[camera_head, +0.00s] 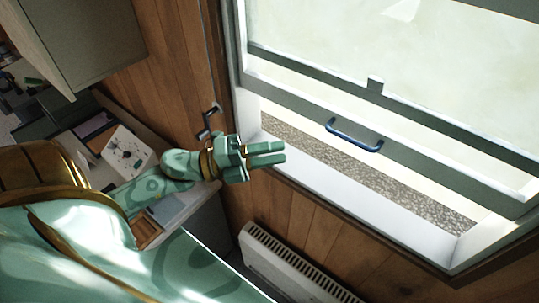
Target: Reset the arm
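My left arm (90,240) is green with gold bands and reaches in from the left. Its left gripper (268,153) is in front of the wood wall and the lower left corner of the window. Its two fingers lie close together, with nothing seen between them. A blue handle (354,136) on the window sash is to the right of the gripper, clear of it. My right gripper is out of view.
The window (420,125) has a pale frame, with gravel (370,180) showing below the sash. A white heater (290,268) stands below it. A desk with papers (128,152) is behind my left arm. A cabinet (85,45) hangs at upper left.

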